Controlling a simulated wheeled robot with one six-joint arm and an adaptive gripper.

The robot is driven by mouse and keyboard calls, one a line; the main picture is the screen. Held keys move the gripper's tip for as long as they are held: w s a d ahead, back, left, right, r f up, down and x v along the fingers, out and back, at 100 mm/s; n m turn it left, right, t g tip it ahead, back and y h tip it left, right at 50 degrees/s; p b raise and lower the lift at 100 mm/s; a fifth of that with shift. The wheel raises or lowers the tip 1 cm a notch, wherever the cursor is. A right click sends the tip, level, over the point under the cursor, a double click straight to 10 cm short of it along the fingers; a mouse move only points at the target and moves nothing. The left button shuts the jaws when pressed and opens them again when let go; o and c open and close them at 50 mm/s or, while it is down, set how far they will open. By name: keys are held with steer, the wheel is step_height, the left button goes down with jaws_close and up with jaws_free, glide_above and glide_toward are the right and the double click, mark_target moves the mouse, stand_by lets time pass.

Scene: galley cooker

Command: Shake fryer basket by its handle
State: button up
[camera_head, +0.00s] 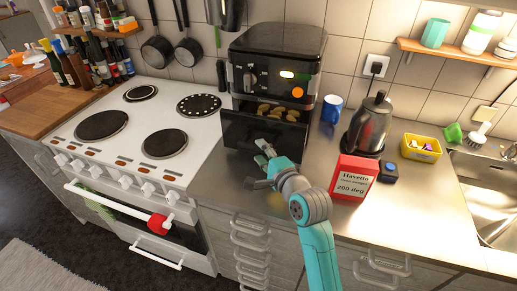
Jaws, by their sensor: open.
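The black air fryer (277,60) stands on the steel counter, with an orange knob and a lit display on its front. Its dark basket (245,132) is pulled partly out toward me, and yellowish pieces of food (272,110) show inside. I cannot make out the basket's handle clearly; my gripper and arm are in front of that area. My gripper (259,166) is open and empty, just in front of the basket's lower front. I cannot tell whether it touches the basket.
The white stove (140,125) is to the left. Some bare counter lies in front of the fryer.

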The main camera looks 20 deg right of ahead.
steer(key=shift+x, duration=1.3)
steer(key=shift+c, duration=0.2)
jaws_close()
